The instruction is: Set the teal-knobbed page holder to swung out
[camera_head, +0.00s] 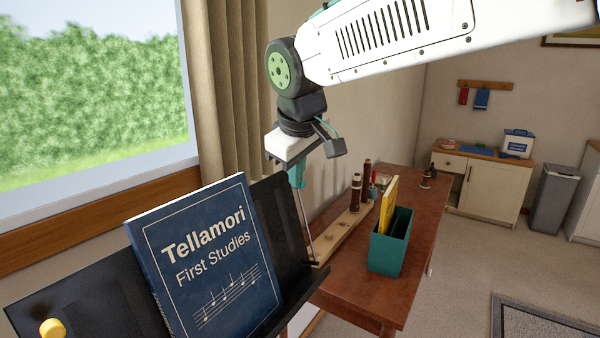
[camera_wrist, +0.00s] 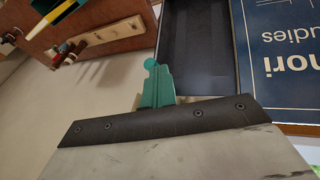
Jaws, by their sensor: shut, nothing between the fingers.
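The page holder is a thin rod (camera_head: 304,222) at the right end of the dark music desk (camera_head: 283,217). It rises steeply from near the desk's lower right corner to just below my gripper (camera_head: 297,184). Its round teal knob (camera_wrist: 151,63) shows in the wrist view, right at the teal fingertips (camera_wrist: 158,76) of my shut, empty gripper. Knob and fingertips overlap there, so I cannot tell whether they touch. In the head view the knob blends with the fingers. The blue book (camera_head: 205,262) stands on the desk, left of the rod.
A yellow knob (camera_head: 52,327) shows at the desk's left. Right of the desk, a brown table (camera_head: 415,215) holds a teal box (camera_head: 388,254) with a yellow item and a wooden board (camera_head: 343,232) with dark pegs. A curtain and window stand behind.

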